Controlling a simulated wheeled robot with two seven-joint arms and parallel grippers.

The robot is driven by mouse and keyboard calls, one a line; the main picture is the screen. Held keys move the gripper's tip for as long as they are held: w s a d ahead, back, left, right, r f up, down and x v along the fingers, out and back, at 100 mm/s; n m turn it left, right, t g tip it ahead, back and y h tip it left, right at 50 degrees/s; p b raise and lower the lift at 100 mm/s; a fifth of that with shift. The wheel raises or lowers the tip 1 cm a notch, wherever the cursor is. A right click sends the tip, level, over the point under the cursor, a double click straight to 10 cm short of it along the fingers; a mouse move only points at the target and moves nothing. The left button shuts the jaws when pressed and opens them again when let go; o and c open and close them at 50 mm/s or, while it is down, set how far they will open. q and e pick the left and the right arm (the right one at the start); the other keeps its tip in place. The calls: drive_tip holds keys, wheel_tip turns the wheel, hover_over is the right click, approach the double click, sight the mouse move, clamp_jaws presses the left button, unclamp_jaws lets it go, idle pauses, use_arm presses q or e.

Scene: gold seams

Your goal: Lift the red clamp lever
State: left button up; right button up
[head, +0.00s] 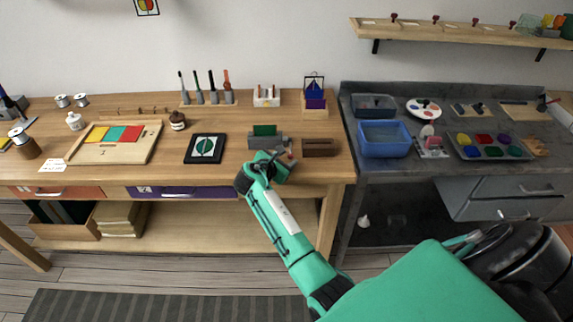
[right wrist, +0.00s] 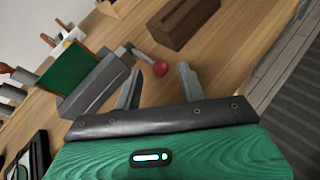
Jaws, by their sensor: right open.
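The grey clamp (head: 279,144) stands near the front of the wooden bench with a green piece upright in it. In the right wrist view the clamp (right wrist: 97,86) shows at left with the green piece (right wrist: 78,68). Its lever is a short grey arm ending in a red ball knob (right wrist: 160,68). My right gripper (right wrist: 160,84) is open. Its two fingers point towards the knob, which appears between and just beyond the fingertips; I cannot tell if they touch it. In the head view my right gripper (head: 277,162) partly hides the clamp's front. My left gripper is not in view.
A brown slotted wooden block (head: 319,148) sits right of the clamp. A black-framed picture (head: 205,148) lies to the left. Upright tools in a rack (head: 207,97) and a small white holder (head: 266,97) stand behind. A blue bin (head: 384,138) is on the grey bench.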

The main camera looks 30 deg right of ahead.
drive_tip(key=shift+w+d+f, duration=0.15)
drive_tip(key=shift+d+f, duration=0.05)
drive_tip(key=shift+d, duration=0.1)
clamp_jaws()
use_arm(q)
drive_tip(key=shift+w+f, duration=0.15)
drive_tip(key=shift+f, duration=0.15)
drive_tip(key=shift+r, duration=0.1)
use_arm(e)
drive_tip(key=shift+r, duration=0.1)
